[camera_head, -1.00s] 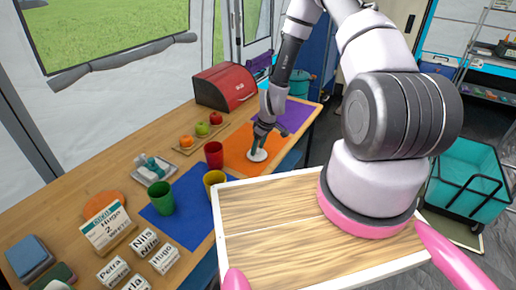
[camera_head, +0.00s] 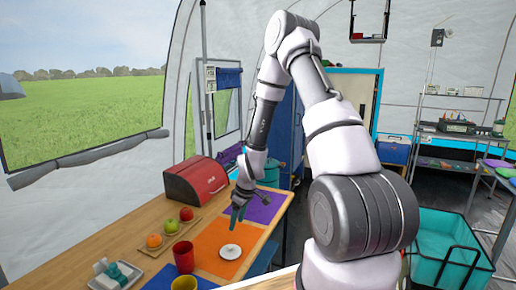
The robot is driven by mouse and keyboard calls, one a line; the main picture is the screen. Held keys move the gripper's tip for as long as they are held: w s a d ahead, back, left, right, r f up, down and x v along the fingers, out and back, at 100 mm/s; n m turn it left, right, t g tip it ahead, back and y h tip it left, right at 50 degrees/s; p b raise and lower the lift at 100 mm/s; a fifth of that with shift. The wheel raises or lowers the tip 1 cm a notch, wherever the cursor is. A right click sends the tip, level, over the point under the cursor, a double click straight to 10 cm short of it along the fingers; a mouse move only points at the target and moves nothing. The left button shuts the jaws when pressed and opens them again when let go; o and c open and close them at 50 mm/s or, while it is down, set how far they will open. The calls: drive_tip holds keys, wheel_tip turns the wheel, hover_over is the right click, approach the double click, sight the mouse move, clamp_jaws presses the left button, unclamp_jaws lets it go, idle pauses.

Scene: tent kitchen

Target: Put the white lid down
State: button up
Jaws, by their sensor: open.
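The white lid (camera_head: 230,252) is a small round disc lying flat on the orange mat (camera_head: 208,262) on the wooden table. My gripper (camera_head: 238,212) is above the lid, apart from it, with its fingers pointing down. It is open and holds nothing that I can see.
A red cup (camera_head: 184,257) and a yellow cup (camera_head: 184,284) stand left of the orange mat. A tray (camera_head: 158,238) with fruit and a red bread box (camera_head: 196,181) are behind. The purple mat (camera_head: 262,208) is mostly clear. A teal crate (camera_head: 448,250) is on the right.

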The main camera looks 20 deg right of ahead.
wheel_tip(320, 180, up, 26)
drive_tip(key=s+d+m+t, duration=0.2)
drive_tip(key=s+m, duration=0.1)
drive_tip(key=m, duration=0.2)
drive_tip(key=s+d+r+m+t, duration=0.1)
drive_tip(key=s+r+m, duration=0.6)
drive_tip(key=s+r, duration=1)
drive_tip(key=shift+s+d+r+t, duration=0.2)
drive_tip(key=shift+s+r+t, duration=0.05)
drive_tip(key=shift+s+t, duration=0.6)
drive_tip(key=shift+w, duration=0.15)
